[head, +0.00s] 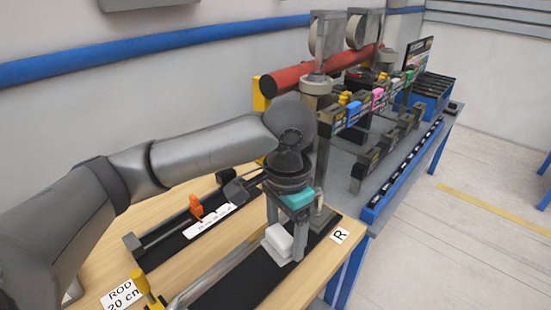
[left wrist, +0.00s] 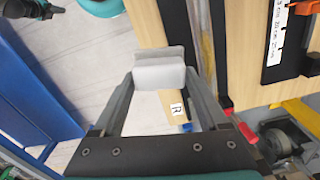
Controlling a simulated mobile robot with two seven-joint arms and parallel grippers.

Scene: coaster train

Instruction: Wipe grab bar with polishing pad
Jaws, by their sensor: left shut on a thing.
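My left gripper (head: 286,238) is shut on a white polishing pad (head: 277,243) above the right end of the long black base on the table. In the left wrist view the pad (left wrist: 160,72) sits squarely between the two fingers. A grey metal rod (head: 200,285), which seems to be the grab bar, runs along that base from a yellow bracket at the lower left. The gripper and pad hide its right part. I cannot tell whether the pad touches it. Black and teal parts, seemingly of my right arm, show at the top left of the left wrist view.
Another black base with an orange clip (head: 196,207) lies behind. Label R (head: 340,235) lies near the table's right edge and a ROD 20 cm label (head: 122,295) at the lower left. A bench with red tubes (head: 300,75) and blue crates (head: 432,90) stands behind right.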

